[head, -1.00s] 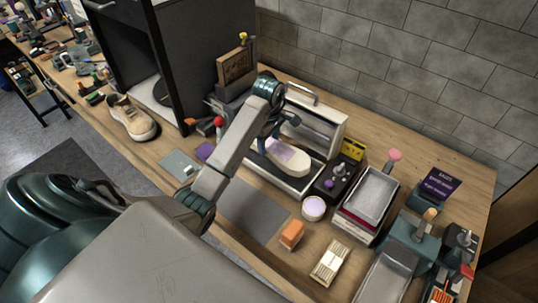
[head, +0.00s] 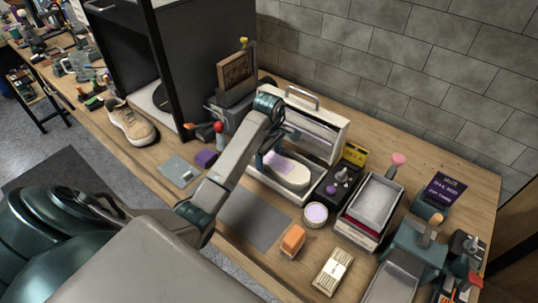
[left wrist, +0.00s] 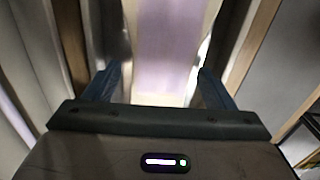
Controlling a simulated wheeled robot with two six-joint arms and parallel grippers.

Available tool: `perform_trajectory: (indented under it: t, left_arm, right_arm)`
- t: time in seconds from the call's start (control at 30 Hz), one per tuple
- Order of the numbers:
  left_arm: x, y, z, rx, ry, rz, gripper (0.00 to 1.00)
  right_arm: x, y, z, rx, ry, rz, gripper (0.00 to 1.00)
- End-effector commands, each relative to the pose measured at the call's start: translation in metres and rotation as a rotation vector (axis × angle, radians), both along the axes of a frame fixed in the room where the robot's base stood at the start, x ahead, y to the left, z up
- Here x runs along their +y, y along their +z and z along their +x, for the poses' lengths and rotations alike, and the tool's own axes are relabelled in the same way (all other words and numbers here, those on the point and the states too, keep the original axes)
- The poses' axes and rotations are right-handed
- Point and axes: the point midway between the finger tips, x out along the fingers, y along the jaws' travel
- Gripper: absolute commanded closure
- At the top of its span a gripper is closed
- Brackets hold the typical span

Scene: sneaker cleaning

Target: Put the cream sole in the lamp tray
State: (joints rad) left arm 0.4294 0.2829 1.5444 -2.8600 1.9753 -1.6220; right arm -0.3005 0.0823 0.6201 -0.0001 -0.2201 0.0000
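The cream sole (head: 294,177) lies in the lamp tray (head: 284,195), a pale box with a dark bed in front of the lamp hood (head: 315,135). Its left part looks purple-tinted. My left gripper (head: 263,160) points down at the sole's left end; the arm partly hides that end. In the left wrist view the sole (left wrist: 165,60) lies between the two fingers (left wrist: 160,85). The fingers are apart, with a narrow gap seeming to show on each side of the sole. My right gripper is in neither view.
A black tray with knobs (head: 337,187) stands right of the lamp tray, with a metal tray (head: 373,205) beyond. A round purple-topped tub (head: 316,213), an orange block (head: 293,240) and a brush (head: 333,270) are in front. A sneaker (head: 130,122) stands left.

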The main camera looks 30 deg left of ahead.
Motion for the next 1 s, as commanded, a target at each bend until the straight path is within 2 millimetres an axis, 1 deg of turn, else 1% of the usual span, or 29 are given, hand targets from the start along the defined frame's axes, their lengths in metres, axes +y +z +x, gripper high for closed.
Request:
perform_trajectory:
  t: [0.27,0.37,0.47,0.5,1.0]
  left_arm:
    - [0.0,0.005,0.0,0.0,0.0,0.0,0.22]
    - [0.0,0.017,0.0,-0.001,0.0,0.001,0.22]
    - [0.0,0.035,0.001,-0.003,-0.001,0.001,0.22]
    - [0.0,0.043,0.001,-0.003,-0.001,0.001,0.22]
    - [0.0,0.111,0.0,0.0,-0.001,0.0,0.22]
  right_arm:
    - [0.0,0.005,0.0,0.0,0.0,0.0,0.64]
    - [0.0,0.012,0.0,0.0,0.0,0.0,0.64]
    - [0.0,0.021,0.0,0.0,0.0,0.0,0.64]
    - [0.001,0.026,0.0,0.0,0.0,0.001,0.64]
    - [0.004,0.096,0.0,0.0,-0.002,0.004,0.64]
